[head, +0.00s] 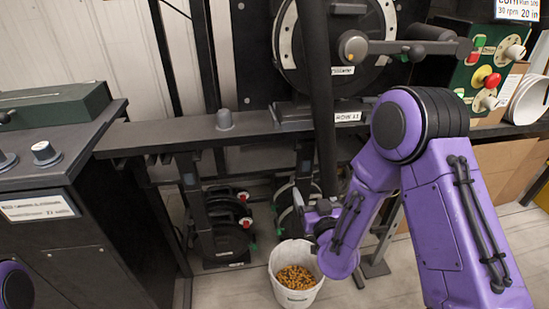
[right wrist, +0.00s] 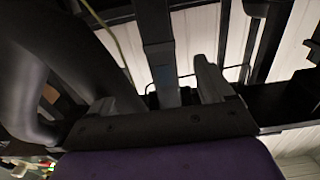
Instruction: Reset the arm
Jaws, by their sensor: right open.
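My right arm (head: 440,190) reaches in from the right in the head view, bent at a purple elbow with a black ribbed cap. Its forearm slopes down to the left. My right gripper (head: 318,212) is low beside a dark vertical tube, above the rim of a white bucket (head: 297,294). In the right wrist view the two fingers of the gripper (right wrist: 158,88) stand apart, with nothing seen held between them. A small purple part of my left arm (head: 15,287) shows at the lower left edge. My left gripper is not in view.
A dark bench beam (head: 175,136) runs across, above the gripper. The seed meter disc (head: 290,50) and a crank arm (head: 415,47) are above it. A green control box (head: 480,60) is at right, a dark cabinet (head: 100,255) at left. Black reels (head: 228,235) stand below.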

